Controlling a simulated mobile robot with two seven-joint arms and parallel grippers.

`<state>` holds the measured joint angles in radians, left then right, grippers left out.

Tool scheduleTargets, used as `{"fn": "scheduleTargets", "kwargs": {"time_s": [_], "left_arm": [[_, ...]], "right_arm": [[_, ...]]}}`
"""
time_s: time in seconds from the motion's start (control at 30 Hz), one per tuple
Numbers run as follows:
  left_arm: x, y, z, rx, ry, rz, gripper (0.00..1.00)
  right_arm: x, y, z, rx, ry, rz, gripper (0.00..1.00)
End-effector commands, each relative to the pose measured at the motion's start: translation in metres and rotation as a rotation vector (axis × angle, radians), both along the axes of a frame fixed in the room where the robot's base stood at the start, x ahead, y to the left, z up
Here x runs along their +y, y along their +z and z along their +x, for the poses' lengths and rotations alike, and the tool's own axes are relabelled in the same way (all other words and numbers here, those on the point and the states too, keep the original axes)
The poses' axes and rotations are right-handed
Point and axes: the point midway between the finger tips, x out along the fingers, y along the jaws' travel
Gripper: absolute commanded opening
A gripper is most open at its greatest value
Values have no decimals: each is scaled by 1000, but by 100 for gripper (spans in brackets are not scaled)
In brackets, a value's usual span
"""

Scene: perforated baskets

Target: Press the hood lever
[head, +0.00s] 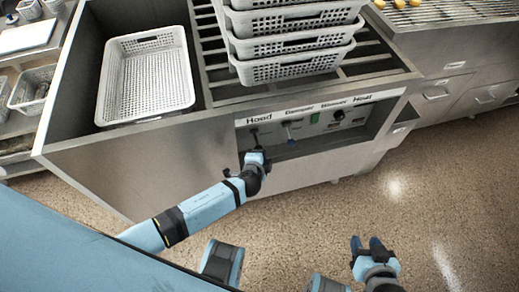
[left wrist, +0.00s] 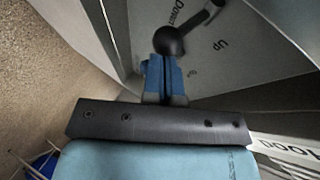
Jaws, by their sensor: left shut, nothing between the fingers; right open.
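The hood lever (head: 254,134) is a dark lever under the "Hood" label on the front panel of the metal counter. In the left wrist view its round black knob (left wrist: 169,41) sits on a dark arm, beside a plate marked "Down" and "Up". My left gripper (head: 254,155) is shut and empty, just below the lever. In the left wrist view its blue fingertips (left wrist: 163,62) are right at the knob; I cannot tell whether they touch. My right gripper (head: 368,244) is open and empty over the floor, away from the counter.
Stacked perforated baskets (head: 290,45) stand on the slatted counter top. A single basket (head: 147,112) sits at left. The floor at right is clear.

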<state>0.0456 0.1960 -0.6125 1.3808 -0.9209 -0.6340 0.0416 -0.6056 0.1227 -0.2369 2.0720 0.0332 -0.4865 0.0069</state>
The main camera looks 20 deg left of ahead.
Motion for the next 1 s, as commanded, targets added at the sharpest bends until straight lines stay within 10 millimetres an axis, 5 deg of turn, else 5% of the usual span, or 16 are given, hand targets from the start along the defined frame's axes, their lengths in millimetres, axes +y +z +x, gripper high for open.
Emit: {"fn": "scheduleTargets", "kwargs": {"time_s": [1.0], "left_arm": [[0,17,0,3,-1,-1,0]], "right_arm": [[0,15,-1,3,1,0,43]]}}
